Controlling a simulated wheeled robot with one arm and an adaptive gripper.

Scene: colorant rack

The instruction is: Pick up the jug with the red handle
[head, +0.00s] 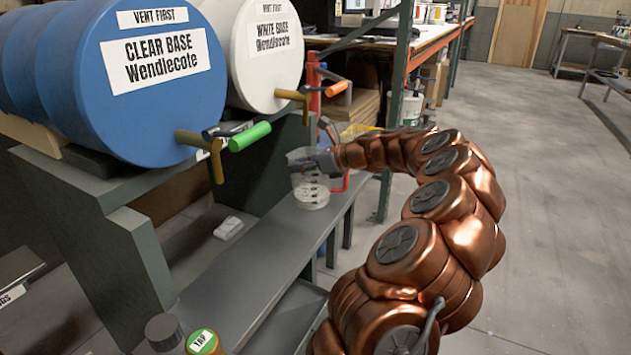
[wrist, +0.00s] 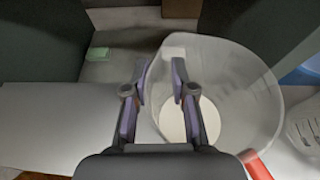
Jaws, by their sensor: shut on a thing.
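The jug (head: 309,183) is clear, with dark markings, pale contents at its bottom and a red handle (head: 345,181) on its right side. It looks upright over the grey shelf; I cannot tell whether its base touches the shelf. In the wrist view the jug (wrist: 245,95) fills the right half, its red handle (wrist: 257,166) at the lower edge. My gripper (wrist: 159,70) has one finger on each side of the jug's left wall and is shut on that wall, away from the handle. In the head view my gripper (head: 312,160) is at the jug's upper part.
A blue drum (head: 130,115) and a white drum (head: 262,82) with spigots stand left, above the grey shelf (head: 235,265). A green spigot handle (head: 250,136) sticks out near the jug. Open floor (head: 555,200) is at right.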

